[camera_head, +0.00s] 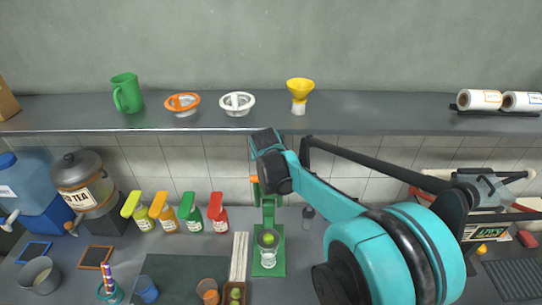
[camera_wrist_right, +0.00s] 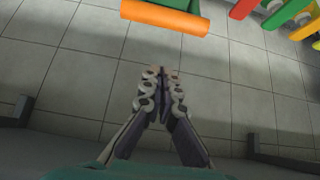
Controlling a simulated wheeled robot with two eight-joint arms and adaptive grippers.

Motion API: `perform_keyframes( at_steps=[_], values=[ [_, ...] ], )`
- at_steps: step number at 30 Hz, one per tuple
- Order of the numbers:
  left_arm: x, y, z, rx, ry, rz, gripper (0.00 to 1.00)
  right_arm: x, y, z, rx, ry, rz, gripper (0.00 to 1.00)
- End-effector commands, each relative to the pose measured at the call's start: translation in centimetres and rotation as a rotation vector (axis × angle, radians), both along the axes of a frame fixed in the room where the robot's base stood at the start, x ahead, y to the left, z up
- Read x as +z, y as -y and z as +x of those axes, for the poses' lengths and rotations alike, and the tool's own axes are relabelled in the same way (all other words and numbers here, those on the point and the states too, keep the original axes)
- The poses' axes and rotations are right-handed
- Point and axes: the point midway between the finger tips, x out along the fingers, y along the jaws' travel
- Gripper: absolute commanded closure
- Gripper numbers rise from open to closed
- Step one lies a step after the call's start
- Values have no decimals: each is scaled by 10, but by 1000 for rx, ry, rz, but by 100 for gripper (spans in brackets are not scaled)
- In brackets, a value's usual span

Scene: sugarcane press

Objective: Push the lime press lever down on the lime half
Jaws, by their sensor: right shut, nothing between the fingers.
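The green lime press (camera_head: 278,250) stands on the counter in the head view. A green lime half (camera_head: 268,238) sits in it, above a clear cup (camera_head: 268,257). The lever is raised, and its orange handle (camera_head: 254,179) shows just below my right wrist. In the right wrist view the orange handle (camera_wrist_right: 165,17) lies across the top, beyond my fingertips and apart from them. My right gripper (camera_wrist_right: 160,72) is shut and empty. In the head view its fingers are hidden by my own wrist. My left gripper is not in view.
Several sauce bottles (camera_head: 168,222) stand left of the press. A wall shelf (camera_head: 350,112) holds a green jug (camera_head: 126,93), juicers and a yellow-topped one (camera_head: 300,92). A dark mat (camera_head: 180,275) and containers with limes (camera_head: 235,292) are front left. Drink dispensers (camera_head: 82,182) stand far left.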

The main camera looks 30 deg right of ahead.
Motion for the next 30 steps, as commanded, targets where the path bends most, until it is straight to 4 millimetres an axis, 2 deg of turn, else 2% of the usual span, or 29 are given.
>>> perform_keyframes(
  at_steps=[3,17,23,30],
  values=[
    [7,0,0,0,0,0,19,5,6,5,-12,2,-2,100],
    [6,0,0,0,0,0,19,-1,9,9,-14,3,-1,100],
    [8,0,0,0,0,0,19,-25,20,27,-15,2,0,100],
    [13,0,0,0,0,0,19,-64,37,56,-14,2,-1,100]
  ],
)
